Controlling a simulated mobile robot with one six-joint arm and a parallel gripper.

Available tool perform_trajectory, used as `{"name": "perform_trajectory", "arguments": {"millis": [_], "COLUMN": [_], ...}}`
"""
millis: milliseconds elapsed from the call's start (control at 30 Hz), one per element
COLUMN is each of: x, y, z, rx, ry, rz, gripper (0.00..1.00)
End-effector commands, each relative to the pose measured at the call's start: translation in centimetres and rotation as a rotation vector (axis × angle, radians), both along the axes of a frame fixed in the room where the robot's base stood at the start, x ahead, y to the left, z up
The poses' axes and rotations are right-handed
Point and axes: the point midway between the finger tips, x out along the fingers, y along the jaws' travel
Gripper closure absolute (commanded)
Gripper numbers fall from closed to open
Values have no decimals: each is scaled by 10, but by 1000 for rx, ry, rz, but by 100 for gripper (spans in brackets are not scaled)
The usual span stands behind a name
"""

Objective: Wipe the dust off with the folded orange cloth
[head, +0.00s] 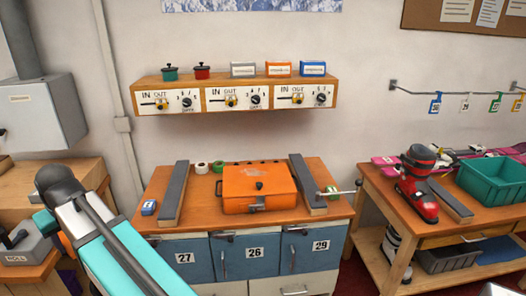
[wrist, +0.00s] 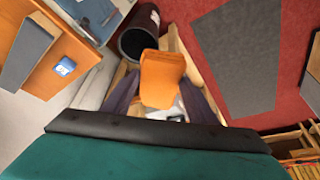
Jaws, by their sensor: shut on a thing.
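The folded orange cloth (wrist: 162,75) shows in the wrist view, held upright between the two dark fingers of my gripper (wrist: 160,97). The gripper is shut on it, and the cloth stands out beyond the fingertips. Part of its lower end is hidden between the fingers. The gripper and cloth do not show in the head view, where only part of my arm is seen at lower left.
The bench (head: 157,193) holds an orange lidded box (head: 250,203) between two grey bars (head: 174,190) (head: 307,183). A control shelf (head: 235,82) hangs above. A side table (head: 374,188) stands at right. A dark round bin (wrist: 139,43) and grey mat (wrist: 238,60) show in the wrist view.

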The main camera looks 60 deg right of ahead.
Motion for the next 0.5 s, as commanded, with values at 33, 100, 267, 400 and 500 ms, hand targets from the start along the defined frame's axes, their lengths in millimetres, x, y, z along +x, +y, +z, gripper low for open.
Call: {"name": "perform_trajectory", "arguments": {"millis": [33, 100, 267, 400, 500], "x": [0, 1, 7, 15, 22], "y": [0, -1, -16, -43, -69], "z": [0, 0, 2, 5, 6], "rx": [0, 0, 1, 0, 0], "ry": [0, 0, 0, 0, 0], "rz": [1, 1, -3, -6, -9], "gripper": [66, 66, 66, 66, 66]}}
